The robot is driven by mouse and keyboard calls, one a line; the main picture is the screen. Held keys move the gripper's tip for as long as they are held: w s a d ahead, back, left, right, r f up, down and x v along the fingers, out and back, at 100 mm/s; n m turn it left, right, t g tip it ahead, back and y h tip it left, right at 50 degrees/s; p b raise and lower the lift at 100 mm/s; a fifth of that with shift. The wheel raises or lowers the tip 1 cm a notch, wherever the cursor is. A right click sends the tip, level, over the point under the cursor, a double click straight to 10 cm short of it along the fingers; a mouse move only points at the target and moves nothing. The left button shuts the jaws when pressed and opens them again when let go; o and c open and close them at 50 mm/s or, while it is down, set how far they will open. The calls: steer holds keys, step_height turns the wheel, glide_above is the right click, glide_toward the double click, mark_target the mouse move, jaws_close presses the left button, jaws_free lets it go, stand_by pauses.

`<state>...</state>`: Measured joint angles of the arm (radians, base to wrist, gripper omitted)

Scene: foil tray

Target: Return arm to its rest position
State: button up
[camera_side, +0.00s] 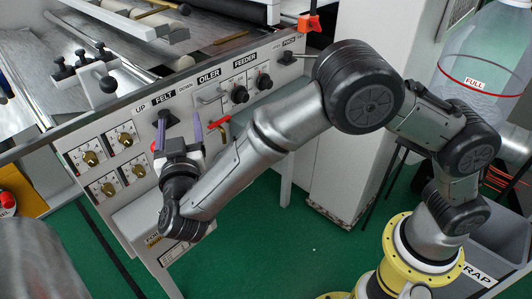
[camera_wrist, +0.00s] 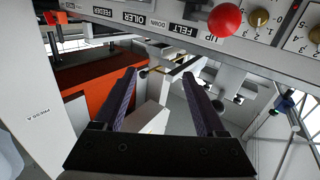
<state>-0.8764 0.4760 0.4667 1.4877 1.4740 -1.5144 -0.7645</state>
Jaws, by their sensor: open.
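My gripper (camera_side: 181,119) is in front of the white machine's control panel (camera_side: 128,180), below the FELT and OILER labels. Its two purple fingers point up and stand apart in the side view. In the wrist view my gripper (camera_wrist: 159,75) shows both fingers spread with nothing held between them. A black FELT lever (camera_side: 166,118) is close to the left finger in the side view. I cannot tell whether they touch. My arm reaches from its yellow base at the lower right across to the panel.
Black FEEDER knobs (camera_side: 240,95), brass knobs (camera_side: 90,158) and a red-handled lever (camera_side: 220,121) are around my gripper. A red ball knob (camera_wrist: 225,20) shows in the wrist view. A clear FULL bottle (camera_side: 482,55) and grey SCRAP bin (camera_side: 490,245) stand right. Green floor is open below.

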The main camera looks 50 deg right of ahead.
steer(key=w+d+r+m+t+y, duration=0.2)
steer(key=d+r, duration=1.6)
steer(key=r, duration=0.4)
steer(key=s+d+r+n+t+y, duration=0.2)
steer(key=s+d+r+n+y, duration=0.1)
steer(key=s+r+y, duration=0.15)
steer(key=s+d+f+n+g+y, duration=0.1)
steer(key=s+f+g, duration=0.5)
steer(key=s+f, duration=0.6)
steer(key=s+d+f+n+g+y, duration=0.1)
steer(key=s+f+n+g+y, duration=0.1)
steer(key=s+f+n+g, duration=0.2)
steer(key=s+f+g, duration=0.3)
steer(key=s+f, duration=0.5)
steer(key=s, duration=0.5)
steer(key=shift+d+f+g, duration=0.15)
steer(key=shift+f+g, duration=0.15)
steer(key=shift+f, duration=0.05)
steer(key=shift+y, duration=0.25)
